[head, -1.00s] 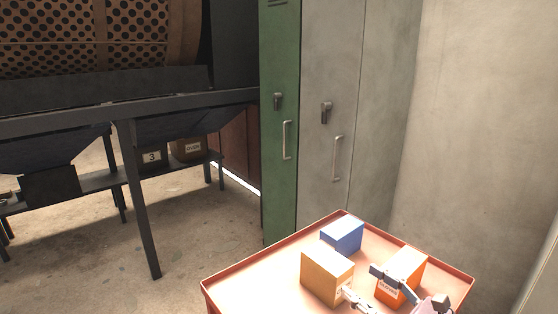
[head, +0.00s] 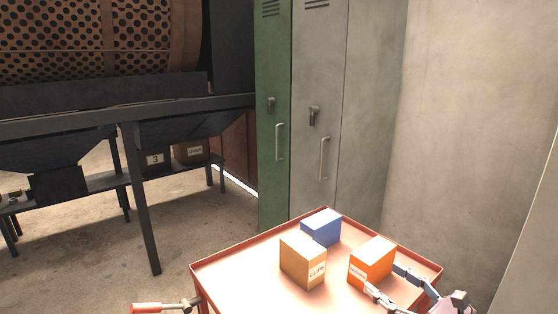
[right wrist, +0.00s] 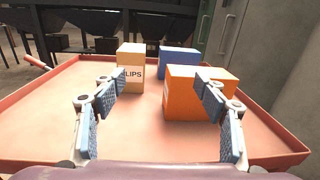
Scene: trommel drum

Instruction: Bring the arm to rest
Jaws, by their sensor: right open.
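My right gripper (head: 382,279) is open and empty at the near right of the red tray cart (head: 240,289). Its two fingers also show in the right wrist view (right wrist: 160,85), spread wide apart. The orange box (head: 371,262) stands just beyond the fingers on the cart; in the right wrist view the right finger covers part of this box (right wrist: 183,103). My left gripper is in neither view.
A tan box labelled CLIPS (head: 303,258) and a blue box (head: 321,226) stand beside the orange box. A green locker (head: 272,180) and a grey locker (head: 318,190) are behind the cart. The drum's stand (head: 140,200) is at left.

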